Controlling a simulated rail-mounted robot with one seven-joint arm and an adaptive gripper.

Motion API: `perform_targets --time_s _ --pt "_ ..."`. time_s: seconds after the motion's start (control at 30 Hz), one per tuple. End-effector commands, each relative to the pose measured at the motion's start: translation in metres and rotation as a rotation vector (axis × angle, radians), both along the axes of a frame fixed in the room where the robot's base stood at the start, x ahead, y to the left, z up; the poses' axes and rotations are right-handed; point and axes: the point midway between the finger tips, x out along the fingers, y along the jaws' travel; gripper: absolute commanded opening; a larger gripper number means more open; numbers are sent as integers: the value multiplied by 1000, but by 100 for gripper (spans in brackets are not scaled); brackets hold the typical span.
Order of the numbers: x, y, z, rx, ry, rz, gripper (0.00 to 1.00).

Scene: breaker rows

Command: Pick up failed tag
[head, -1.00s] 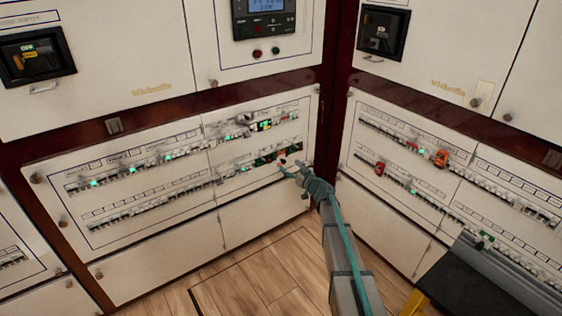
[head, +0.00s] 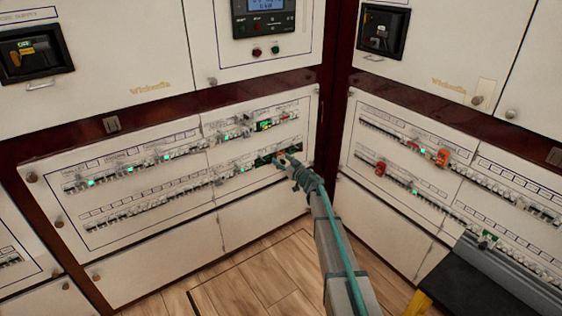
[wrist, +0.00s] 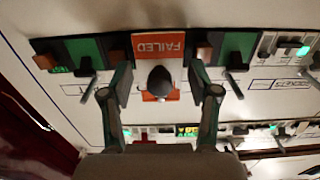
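The failed tag (wrist: 158,44) is an orange-red plate with white lettering, upside down in the wrist view. It sits on the breaker row, with a dark round knob (wrist: 160,80) in front of its lower part. My gripper (wrist: 160,88) is open, with one finger on each side of the knob and tag and gaps visible between. In the head view my gripper (head: 284,161) is at the right end of the lower breaker row on the left cabinet. The tag cannot be made out there behind the gripper.
Green-and-black breaker blocks with dark levers (wrist: 87,68) flank the tag closely. Another breaker row (wrist: 255,130) lies below in the wrist view. Orange-red items (head: 442,158) hang on the right cabinet. A black-topped stand (head: 470,285) is at the lower right.

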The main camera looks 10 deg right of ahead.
Motion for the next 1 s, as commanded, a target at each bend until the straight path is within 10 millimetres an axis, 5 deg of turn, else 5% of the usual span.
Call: perform_targets --time_s 0.17,0.7,1.0 --pt "0 0 0 0 0 0 25" --pt "0 0 4 1 0 0 25" --pt "-54 -25 5 0 1 -2 25"
